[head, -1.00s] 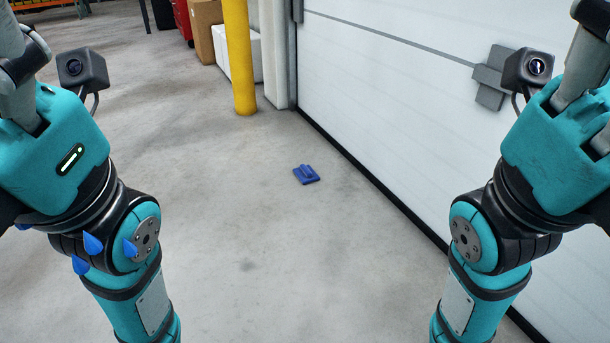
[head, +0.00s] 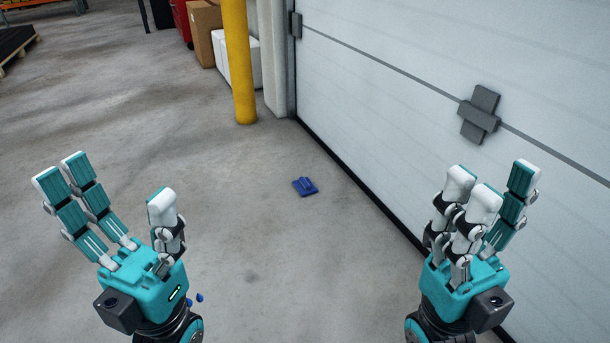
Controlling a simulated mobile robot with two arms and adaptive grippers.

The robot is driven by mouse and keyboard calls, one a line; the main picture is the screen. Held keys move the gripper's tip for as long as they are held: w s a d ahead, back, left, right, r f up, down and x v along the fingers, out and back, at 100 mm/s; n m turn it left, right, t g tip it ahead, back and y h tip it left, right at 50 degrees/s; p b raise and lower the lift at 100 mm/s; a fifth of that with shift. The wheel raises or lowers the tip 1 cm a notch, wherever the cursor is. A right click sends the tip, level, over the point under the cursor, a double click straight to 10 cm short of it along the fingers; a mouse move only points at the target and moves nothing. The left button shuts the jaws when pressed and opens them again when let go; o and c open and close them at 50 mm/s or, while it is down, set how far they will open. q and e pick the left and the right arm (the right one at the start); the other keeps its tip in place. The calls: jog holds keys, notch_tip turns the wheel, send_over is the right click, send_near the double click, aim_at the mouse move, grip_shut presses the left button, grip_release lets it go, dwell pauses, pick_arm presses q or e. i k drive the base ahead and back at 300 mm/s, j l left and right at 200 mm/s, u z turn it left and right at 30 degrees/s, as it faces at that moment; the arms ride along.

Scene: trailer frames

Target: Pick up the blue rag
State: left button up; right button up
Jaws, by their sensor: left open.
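The blue rag (head: 305,187) lies on the concrete floor near the middle of the head view, close to the base of the white door. My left gripper (head: 113,188) is at the lower left, upright and open, with a wide empty gap between its fingers. My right gripper (head: 503,186) is at the lower right, upright in front of the door. Its fingers overlap in this view, so how far they are apart is unclear, and I see nothing held there. Neither gripper touches the rag.
The white panelled door (head: 400,110) runs along the right side. A yellow post (head: 238,65) stands beyond the rag, with a cardboard box (head: 204,32) and a white box (head: 221,57) behind it. A pallet (head: 14,48) is at the far left.

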aim_at(304, 186)
jog(key=i+z, duration=0.1)
jog(key=z, duration=0.3)
jog(key=i+j+z, duration=0.15)
jog(key=z, duration=0.25)
jog(key=i+j+z, duration=0.3)
jog(key=i+j, duration=0.15)
jog(key=j, duration=0.25)
jog(key=i+j+z, duration=0.2)
jog(key=j, duration=0.2)
jog(key=i+j+z, duration=0.15)
jog(key=j, duration=0.25)
jog(key=i+j, duration=0.15)
jog(key=j, duration=0.2)
jog(key=i+j, duration=0.15)
jog(key=j, duration=0.15)
jog(key=i+j, duration=0.1)
jog(key=j, duration=0.25)
jog(key=i+j, duration=0.15)
jog(key=j, duration=0.15)
jog(key=i+j, duration=0.15)
jog(key=j, duration=0.2)
